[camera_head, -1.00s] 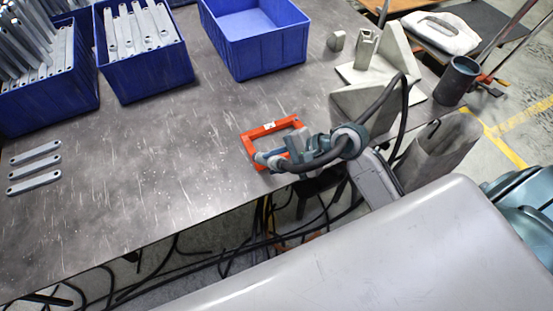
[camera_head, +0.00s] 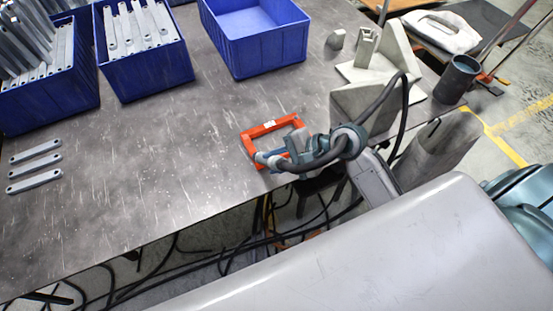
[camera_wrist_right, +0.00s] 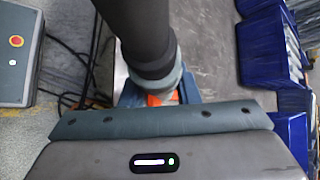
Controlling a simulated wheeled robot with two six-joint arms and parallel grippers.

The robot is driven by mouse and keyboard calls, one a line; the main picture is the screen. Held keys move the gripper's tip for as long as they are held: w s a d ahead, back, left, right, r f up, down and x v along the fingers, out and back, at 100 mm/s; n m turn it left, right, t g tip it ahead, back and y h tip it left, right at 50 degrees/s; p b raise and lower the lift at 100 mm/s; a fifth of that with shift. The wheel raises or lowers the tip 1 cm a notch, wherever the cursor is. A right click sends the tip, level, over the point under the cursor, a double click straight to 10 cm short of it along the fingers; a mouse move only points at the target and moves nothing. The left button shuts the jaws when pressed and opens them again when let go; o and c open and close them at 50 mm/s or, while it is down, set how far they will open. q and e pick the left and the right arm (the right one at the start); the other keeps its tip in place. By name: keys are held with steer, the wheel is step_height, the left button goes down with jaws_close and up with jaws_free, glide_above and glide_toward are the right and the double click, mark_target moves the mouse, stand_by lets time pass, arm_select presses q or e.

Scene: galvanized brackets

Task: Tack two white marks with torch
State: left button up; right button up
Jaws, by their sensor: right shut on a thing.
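My right gripper (camera_head: 292,153) is low over the bench's front edge, at the orange-red frame. It is shut on the torch, a dark round body with a black hose that fills the upper middle of the right wrist view (camera_wrist_right: 145,45). The orange-red frame (camera_head: 250,145) lies on the bench, and its near right part is hidden behind my gripper. A small white mark (camera_head: 270,124) shows on its far bar. I cannot make out a second mark or the torch tip. My left gripper is not in view.
Two blue bins with metal brackets (camera_head: 150,80) stand at the back left; an empty blue bin (camera_head: 238,58) is at the back middle. Three loose brackets (camera_head: 35,165) lie at the left. Grey angled plates (camera_head: 360,105) and a dark cup (camera_head: 457,80) stand at the right.

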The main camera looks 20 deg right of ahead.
steer(key=shift+f+p, duration=0.1)
steer(key=shift+p, duration=0.5)
stand_by(2.5)
stand_by(0.4)
step_height(320, 180, up, 6)
steer(key=p, duration=0.8)
steer(key=shift+r+p, duration=0.2)
steer(key=shift+p, duration=0.15)
steer(key=shift+f, duration=0.1)
steer(key=shift+w, duration=0.1)
